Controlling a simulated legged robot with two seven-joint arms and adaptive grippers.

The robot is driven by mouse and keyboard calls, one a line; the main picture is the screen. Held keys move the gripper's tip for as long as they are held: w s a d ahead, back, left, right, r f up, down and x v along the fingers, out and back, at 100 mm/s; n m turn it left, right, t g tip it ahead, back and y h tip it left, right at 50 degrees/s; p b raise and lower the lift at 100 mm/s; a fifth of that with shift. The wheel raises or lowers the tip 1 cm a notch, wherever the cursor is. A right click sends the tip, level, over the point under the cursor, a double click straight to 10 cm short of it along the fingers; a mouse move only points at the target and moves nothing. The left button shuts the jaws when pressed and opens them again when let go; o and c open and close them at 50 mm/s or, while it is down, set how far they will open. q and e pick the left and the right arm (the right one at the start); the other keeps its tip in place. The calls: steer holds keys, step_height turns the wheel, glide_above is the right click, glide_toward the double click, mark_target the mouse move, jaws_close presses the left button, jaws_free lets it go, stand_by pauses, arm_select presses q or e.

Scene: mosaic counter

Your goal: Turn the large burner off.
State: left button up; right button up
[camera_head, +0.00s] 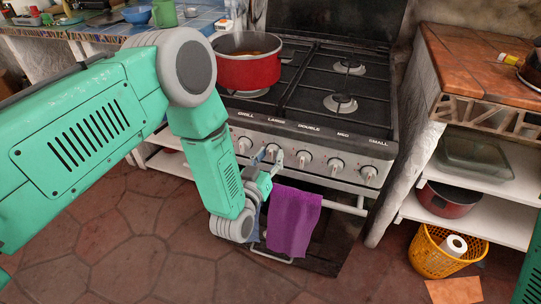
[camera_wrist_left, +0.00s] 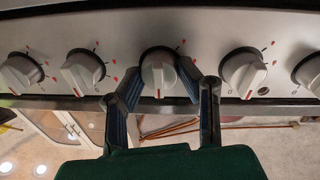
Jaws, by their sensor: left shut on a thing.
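The stove (camera_head: 317,140) has a row of white knobs on its front panel under the labels GRILL, LARGE, DOUBLE, MED and SMALL. My left gripper (camera_head: 266,156) is at the knob under LARGE. In the left wrist view, this knob (camera_wrist_left: 158,72) is between the two fingers of my left gripper (camera_wrist_left: 160,80), which are shut on it. A small red mark shows at the knob's lower edge. The neighbouring knobs (camera_wrist_left: 82,72) and (camera_wrist_left: 243,72) stand free on both sides. My right gripper is not in view.
A red pot (camera_head: 246,70) stands on the left side of the stove. A purple towel (camera_head: 293,222) hangs on the oven handle (camera_head: 345,208) just below my left gripper. A yellow basket (camera_head: 438,262) is on the floor at the right, beside open shelves (camera_head: 500,219).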

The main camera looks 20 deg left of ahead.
arm_select(q)
steer(key=o, duration=1.1)
steer(key=shift+f, duration=0.3)
steer(key=shift+o, duration=0.2)
steer(key=shift+r, duration=0.1)
steer(key=s, duration=0.7)
steer(key=shift+s+a+f, duration=0.2)
steer(key=shift+a+f, duration=0.05)
steer(key=shift+a, duration=0.1)
steer(key=s+a+f+m+g, duration=0.1)
steer(key=s+a+f+g, duration=0.1)
steer(key=s+f+g, duration=0.4)
steer(key=s+a+f+g, duration=0.2)
steer(key=s+a+g, duration=0.1)
steer(key=s, duration=0.4)
steer(key=s+a+f+g+y, duration=0.1)
steer(key=s+a+f+g, duration=0.1)
steer(key=s+g, duration=0.3)
steer(key=s+a+f+g, duration=0.2)
steer(key=s+a+g, duration=0.1)
steer(key=s, duration=0.8)
steer(key=shift+a+f+m+g+y, duration=0.2)
steer(key=shift+a+m+g+y, duration=0.15)
steer(key=shift+g, duration=0.15)
